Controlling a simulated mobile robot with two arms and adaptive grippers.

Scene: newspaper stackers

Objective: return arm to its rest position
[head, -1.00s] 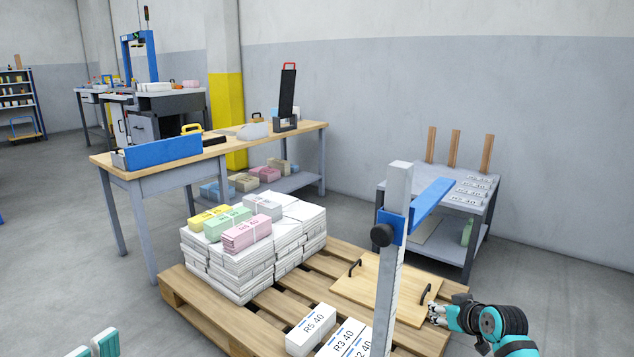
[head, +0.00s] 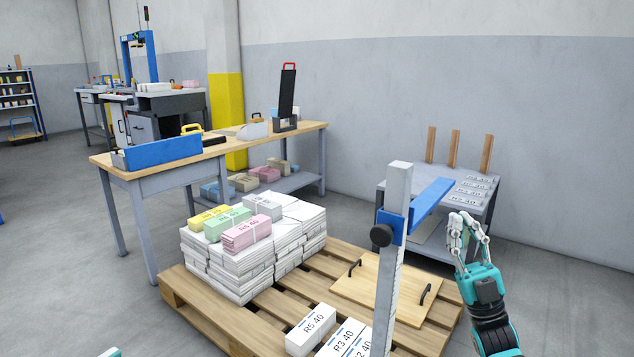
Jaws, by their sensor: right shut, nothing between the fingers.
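My right gripper (head: 467,226) is raised at the right, its fingers pointing up, shut and empty. It stands in front of the grey side table and right of the blue arm of the measuring post, apart from the board on the pallet. My right forearm comes up from the bottom edge below it. Of my left arm only a small teal piece shows at the bottom left edge; its gripper cannot be made out.
A measuring post (head: 393,250) with a blue arm (head: 432,203) stands close to my right gripper. A wooden pallet (head: 190,308) bears stacked bundles (head: 246,268) and a board (head: 380,285) with black handles. Behind are a grey side table (head: 400,186) and a workbench (head: 140,170).

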